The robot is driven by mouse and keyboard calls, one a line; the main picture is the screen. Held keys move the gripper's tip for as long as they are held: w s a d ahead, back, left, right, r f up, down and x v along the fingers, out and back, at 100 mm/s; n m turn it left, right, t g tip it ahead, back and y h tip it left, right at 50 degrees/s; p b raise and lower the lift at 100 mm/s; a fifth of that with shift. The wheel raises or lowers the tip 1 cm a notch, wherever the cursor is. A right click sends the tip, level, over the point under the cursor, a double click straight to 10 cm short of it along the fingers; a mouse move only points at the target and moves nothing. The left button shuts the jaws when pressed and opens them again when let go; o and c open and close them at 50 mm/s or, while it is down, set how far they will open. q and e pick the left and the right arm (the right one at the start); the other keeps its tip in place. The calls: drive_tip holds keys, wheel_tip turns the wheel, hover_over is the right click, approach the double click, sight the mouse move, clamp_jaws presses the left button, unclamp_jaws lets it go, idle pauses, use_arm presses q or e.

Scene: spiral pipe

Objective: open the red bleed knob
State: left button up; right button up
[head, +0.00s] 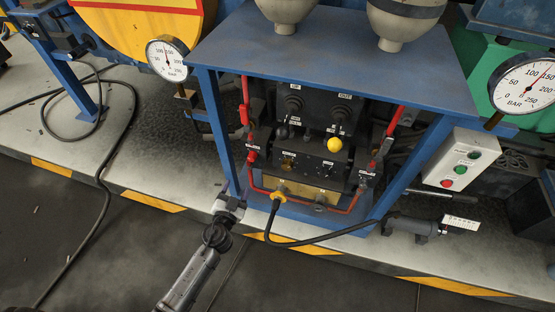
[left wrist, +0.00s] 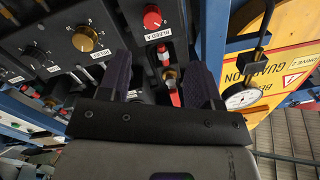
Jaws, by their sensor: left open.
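The red bleed knob (left wrist: 152,18) shows at the top of the left wrist view, above a label reading BLEED A. In the head view a small red knob (head: 252,156) sits at the left side of the dark valve panel. A similar red knob (head: 372,165) is at the panel's right side. My left gripper (head: 231,200) is low and in front of the panel's left side. In the left wrist view its two dark fingers (left wrist: 163,70) are apart, with nothing held between them. The bleed knob lies beyond the fingertips, apart from them. My right gripper is not in view.
A blue frame (head: 330,45) surrounds the panel, with a post close to my left gripper. Red pipes run down both sides. A yellow knob (head: 335,145) and a black hose (head: 310,241) are to the right. A pressure gauge (head: 167,58) stands at the left.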

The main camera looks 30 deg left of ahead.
sight(251, 160)
use_arm(q)
drive_tip(key=shift+n+t+h, duration=0.3)
drive_tip(key=shift+n+h, duration=0.5)
drive_tip(key=b+x, duration=0.1)
drive_tip(key=x, duration=1)
drive_tip(key=shift+w+r, duration=0.2)
drive_tip(key=shift+w, duration=0.05)
drive_tip(key=shift+x, duration=0.85)
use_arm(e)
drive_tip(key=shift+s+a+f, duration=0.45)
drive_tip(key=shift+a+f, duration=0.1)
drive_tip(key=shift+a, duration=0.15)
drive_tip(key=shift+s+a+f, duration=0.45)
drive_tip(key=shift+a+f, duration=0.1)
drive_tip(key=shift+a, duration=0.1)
use_arm(q)
drive_tip(key=shift+a, duration=0.1)
drive_tip(key=shift+s, duration=0.1)
drive_tip(key=c, duration=0.9)
drive_tip(key=shift+c, duration=0.2)
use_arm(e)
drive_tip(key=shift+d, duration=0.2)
